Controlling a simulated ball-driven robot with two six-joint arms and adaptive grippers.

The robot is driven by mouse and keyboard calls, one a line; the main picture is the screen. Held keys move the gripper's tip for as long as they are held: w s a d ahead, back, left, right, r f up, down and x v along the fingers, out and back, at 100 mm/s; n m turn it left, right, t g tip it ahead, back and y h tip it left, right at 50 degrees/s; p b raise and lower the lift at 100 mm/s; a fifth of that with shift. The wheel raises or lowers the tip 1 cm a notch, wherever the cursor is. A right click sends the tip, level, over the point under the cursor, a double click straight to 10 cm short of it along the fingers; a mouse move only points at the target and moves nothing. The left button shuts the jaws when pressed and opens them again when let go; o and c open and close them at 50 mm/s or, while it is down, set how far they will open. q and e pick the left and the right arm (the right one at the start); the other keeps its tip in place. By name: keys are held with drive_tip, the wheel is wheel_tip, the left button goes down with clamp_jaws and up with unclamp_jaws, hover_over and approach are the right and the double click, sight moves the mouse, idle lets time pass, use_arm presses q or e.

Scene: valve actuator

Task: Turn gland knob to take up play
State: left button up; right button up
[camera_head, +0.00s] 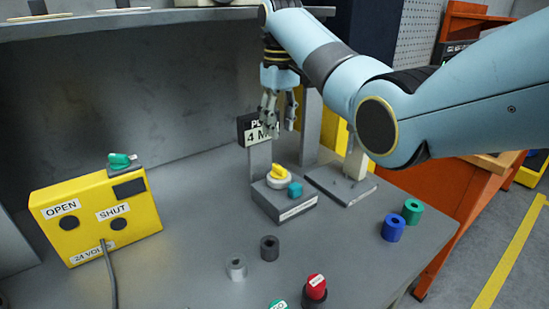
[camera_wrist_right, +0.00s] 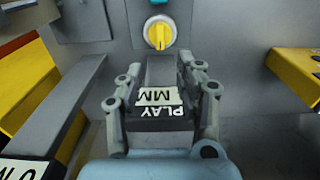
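A yellow knob (camera_head: 280,172) sits on a white round collar on top of a small grey block (camera_head: 284,204). In the right wrist view the yellow knob (camera_wrist_right: 159,33) is ahead of the fingers, near the top. A teal knob (camera_head: 295,188) is on the block's front side. A sign (camera_head: 250,135) reading "PLAY" and "MM" stands on a post behind the block, partly covered by my gripper. My right gripper (camera_head: 279,128) points down above the yellow knob, apart from it. Its fingers are spread, and the sign (camera_wrist_right: 158,104) shows between them in the wrist view. My left gripper is out of view.
A yellow control box (camera_head: 95,217) with OPEN and SHUT buttons is at the left. A grey upright stands right of the block.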

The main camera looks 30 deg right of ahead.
hover_over(279, 167)
wheel_tip(279, 167, down, 4)
drive_tip(key=shift+f, duration=0.25)
wheel_tip(279, 167, down, 5)
drive_tip(key=shift+f, duration=0.5)
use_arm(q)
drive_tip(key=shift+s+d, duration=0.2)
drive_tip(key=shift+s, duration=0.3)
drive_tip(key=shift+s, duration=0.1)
use_arm(e)
drive_tip(key=shift+c, duration=0.6)
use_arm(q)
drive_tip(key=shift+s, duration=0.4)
use_arm(e)
clamp_jaws()
